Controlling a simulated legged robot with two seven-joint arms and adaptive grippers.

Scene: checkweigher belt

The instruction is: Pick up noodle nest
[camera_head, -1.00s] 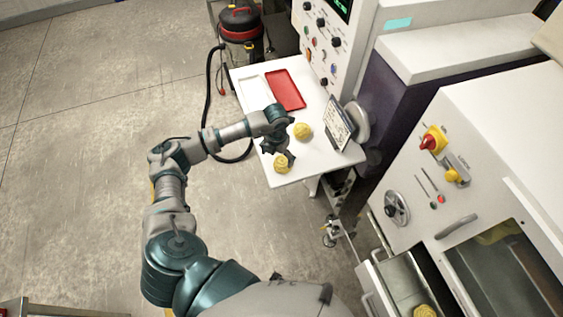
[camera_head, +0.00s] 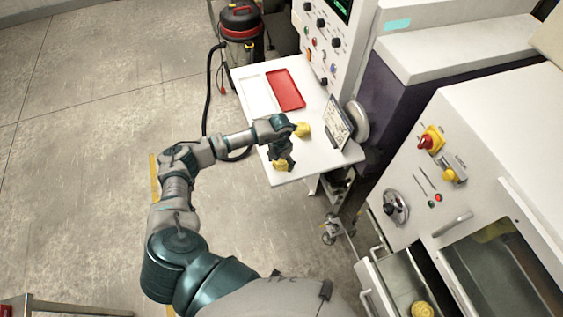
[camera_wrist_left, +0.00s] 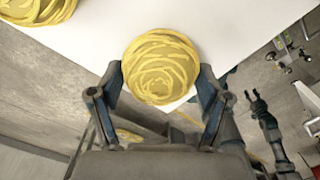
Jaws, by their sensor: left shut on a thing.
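A yellow noodle nest (camera_head: 280,165) is at the near edge of the white side table (camera_head: 325,160). My left gripper (camera_head: 284,160) is shut on it, and the arm hides part of the nest in the head view. In the left wrist view the nest (camera_wrist_left: 160,66) sits between the two fingers of the gripper (camera_wrist_left: 160,82), which touch its sides. A second noodle nest (camera_head: 303,130) lies farther back on the table; a nest also shows at the top left of the left wrist view (camera_wrist_left: 38,10). My right gripper does not show in the head view.
A red tray (camera_head: 286,90) and a white tray (camera_head: 257,95) lie at the table's far end. A tablet-like display (camera_head: 337,123) stands at the right edge. Another nest (camera_head: 421,309) is in the machine's lower opening. A red-black vacuum (camera_head: 240,25) stands behind.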

